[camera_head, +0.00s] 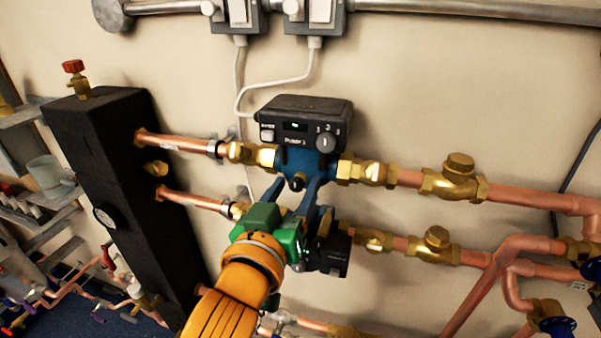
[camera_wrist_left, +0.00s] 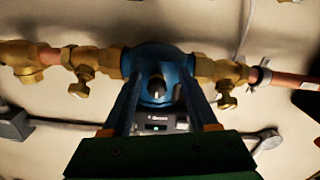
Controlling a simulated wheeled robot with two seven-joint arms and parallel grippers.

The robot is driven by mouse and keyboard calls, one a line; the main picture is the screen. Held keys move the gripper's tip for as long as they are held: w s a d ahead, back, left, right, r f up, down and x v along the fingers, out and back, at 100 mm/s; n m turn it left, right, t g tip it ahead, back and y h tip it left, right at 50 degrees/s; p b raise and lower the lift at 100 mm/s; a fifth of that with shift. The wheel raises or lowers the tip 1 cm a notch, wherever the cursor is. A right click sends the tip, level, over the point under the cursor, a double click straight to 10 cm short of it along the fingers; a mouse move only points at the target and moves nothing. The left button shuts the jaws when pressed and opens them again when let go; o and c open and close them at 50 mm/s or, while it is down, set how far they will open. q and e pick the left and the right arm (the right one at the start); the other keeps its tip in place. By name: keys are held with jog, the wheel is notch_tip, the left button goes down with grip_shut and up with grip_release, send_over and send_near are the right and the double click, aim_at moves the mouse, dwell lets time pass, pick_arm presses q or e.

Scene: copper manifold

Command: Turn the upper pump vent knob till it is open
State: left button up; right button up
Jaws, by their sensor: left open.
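The upper pump (camera_head: 288,160) is blue with a black control box (camera_head: 305,112) on it, set in the upper copper pipe line. Its vent knob (camera_head: 297,184) is small, dark and round, on the front of the pump. The knob also shows in the left wrist view (camera_wrist_left: 157,91), with a pale mark on its face. My left gripper (camera_head: 295,187) is open, its two dark blue fingers reaching toward the pump with the knob between them. A gap shows on both sides of the knob in the wrist view; I cannot tell the remaining depth. My right gripper is out of view.
Brass valves (camera_head: 368,172) flank the pump on the copper pipes. A lower pump with a black box (camera_head: 334,255) sits just below, close to my left gripper. A tall black block (camera_head: 125,180) stands at left. Grey cables (camera_head: 262,88) hang above from wall boxes.

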pick_arm(q)
jog(key=shift+r, duration=0.1)
jog(key=shift+s+r, duration=0.15)
jog(key=shift+s, duration=0.15)
jog(key=shift+s+r, duration=0.15)
jog(key=shift+s, duration=0.2)
jog(key=shift+c, duration=0.2)
jog(key=shift+w, duration=0.15)
grip_shut()
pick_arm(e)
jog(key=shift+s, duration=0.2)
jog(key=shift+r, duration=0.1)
